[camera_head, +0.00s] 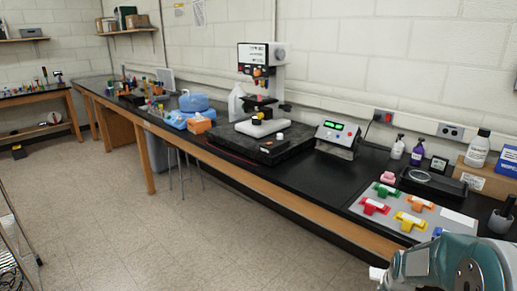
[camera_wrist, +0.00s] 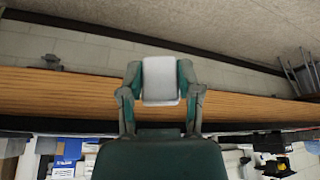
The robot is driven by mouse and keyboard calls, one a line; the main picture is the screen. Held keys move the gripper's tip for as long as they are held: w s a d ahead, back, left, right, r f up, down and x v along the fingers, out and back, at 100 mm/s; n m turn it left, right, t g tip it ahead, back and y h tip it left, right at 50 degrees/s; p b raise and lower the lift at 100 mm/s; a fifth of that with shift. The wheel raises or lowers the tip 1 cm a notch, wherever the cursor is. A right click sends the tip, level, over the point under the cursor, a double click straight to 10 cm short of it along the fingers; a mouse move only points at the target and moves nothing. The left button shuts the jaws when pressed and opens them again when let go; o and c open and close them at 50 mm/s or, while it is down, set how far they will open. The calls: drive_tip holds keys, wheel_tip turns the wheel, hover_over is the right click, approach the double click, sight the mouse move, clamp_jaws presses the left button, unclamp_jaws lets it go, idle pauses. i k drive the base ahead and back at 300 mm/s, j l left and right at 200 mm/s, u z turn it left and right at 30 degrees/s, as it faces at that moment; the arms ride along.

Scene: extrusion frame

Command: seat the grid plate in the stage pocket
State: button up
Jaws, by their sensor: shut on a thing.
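My gripper (camera_wrist: 160,75) shows in the wrist view with its teal fingers on both sides of a white block (camera_wrist: 161,82), shut on it. Only one broad face of the block shows, so I cannot tell whether it is the grid plate. In the head view my teal arm is at the lower right, in front of the bench's near edge, and a small white end (camera_head: 377,273) shows at its left. The pocket is too small to make out.
A grey mat (camera_head: 384,224) holds red (camera_head: 374,206), green (camera_head: 387,191), orange (camera_head: 422,203) and yellow (camera_head: 410,221) pieces. A control box (camera_head: 338,138) stands between the mat and the black slab (camera_head: 262,146). Bottles (camera_head: 478,148) stand at the right.

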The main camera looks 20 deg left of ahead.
sight(253, 99)
drive_tip(key=i+u, duration=0.1)
drive_tip(key=u, duration=0.3)
drive_tip(key=l+u, duration=0.15)
drive_tip(key=u, duration=0.3)
drive_tip(key=i+l+u, duration=0.1)
drive_tip(key=u, duration=0.3)
